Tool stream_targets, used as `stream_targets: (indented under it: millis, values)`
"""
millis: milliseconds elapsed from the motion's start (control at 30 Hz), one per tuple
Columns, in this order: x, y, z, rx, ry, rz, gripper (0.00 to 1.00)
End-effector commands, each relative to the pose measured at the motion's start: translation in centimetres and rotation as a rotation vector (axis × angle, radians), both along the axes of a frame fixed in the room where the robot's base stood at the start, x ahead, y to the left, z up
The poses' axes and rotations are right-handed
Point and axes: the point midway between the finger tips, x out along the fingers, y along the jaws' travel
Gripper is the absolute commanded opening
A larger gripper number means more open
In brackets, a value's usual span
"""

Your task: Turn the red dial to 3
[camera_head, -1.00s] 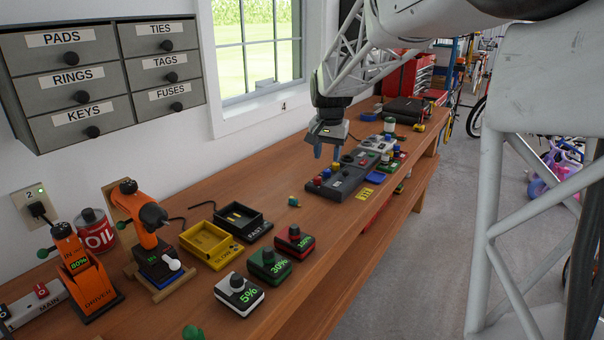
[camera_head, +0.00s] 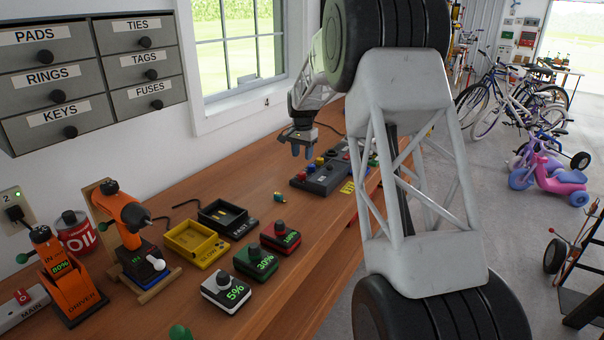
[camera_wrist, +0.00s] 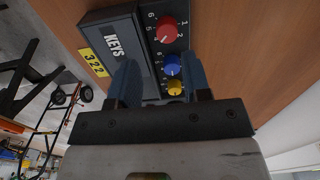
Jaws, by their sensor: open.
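The red dial (camera_wrist: 167,29) is a round knob on a dark panel, with numbers around it, including 1, 2, 5 and 6.
Knobbed percentage boxes, including a green one (camera_head: 257,263), and yellow (camera_head: 195,241) and black trays stand on the near bench.

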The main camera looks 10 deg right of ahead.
Motion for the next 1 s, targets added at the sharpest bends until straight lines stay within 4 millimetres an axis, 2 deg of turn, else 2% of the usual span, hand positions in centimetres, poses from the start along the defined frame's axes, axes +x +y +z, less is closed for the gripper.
stream_targets:
  millis: [200, 667, 867, 1000]
  values:
    - [1.4, -0.2, -1.1, 0.001, 0.005, -0.018, 0.44]
    - [1.4, -0.2, -1.3, 0.001, 0.005, -0.018, 0.44]
    - [1.4, -0.2, -2.6, 0.001, 0.006, -0.018, 0.44]
    - [1.4, -0.2, -4.1, 0.001, 0.006, -0.018, 0.44]
